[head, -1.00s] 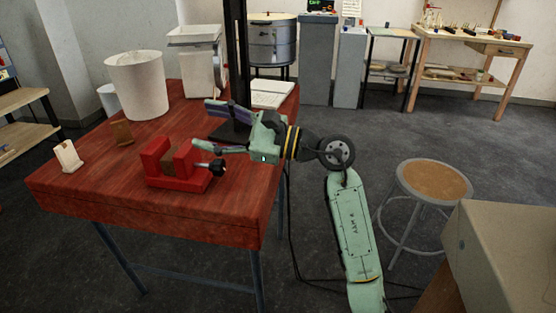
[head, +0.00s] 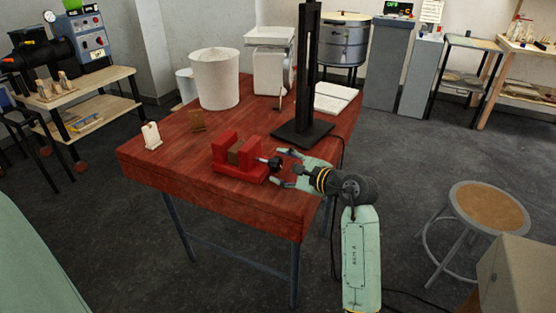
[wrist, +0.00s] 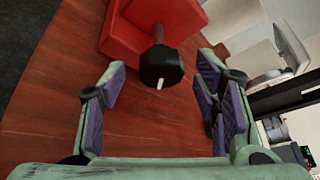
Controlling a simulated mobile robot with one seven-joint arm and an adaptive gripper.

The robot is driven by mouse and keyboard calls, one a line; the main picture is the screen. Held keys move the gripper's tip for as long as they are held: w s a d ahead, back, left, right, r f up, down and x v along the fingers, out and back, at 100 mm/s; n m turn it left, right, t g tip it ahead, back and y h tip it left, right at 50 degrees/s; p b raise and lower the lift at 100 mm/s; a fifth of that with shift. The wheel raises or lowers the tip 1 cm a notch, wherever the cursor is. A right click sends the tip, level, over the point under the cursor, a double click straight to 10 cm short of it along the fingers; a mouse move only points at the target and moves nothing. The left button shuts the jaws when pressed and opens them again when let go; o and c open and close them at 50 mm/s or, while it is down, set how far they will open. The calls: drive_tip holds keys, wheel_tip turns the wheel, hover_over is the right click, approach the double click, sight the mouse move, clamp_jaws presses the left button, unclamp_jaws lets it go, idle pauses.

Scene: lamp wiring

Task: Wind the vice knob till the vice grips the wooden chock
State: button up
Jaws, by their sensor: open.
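The red vice (head: 225,150) stands near the front edge of the red wooden table, with the brown wooden chock (head: 243,153) between its jaws. Whether the jaws touch the chock is too small to tell. The black vice knob (head: 273,163) sticks out on the vice's right side. In the wrist view the knob (wrist: 161,68) shows a white mark on its end, with the red vice (wrist: 140,28) behind it. My gripper (head: 276,168) is open, its fingers pointing at the knob. In the wrist view the knob lies ahead, between and just beyond the fingertips (wrist: 163,75).
A stool (head: 488,208) stands to the right on open floor.

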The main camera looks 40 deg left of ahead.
drive_tip(key=shift+x, duration=1.3)
drive_tip(key=shift+d, duration=0.1)
drive_tip(key=shift+c, duration=0.3)
drive_tip(key=shift+p, duration=0.3)
drive_tip(key=c, duration=1.1)
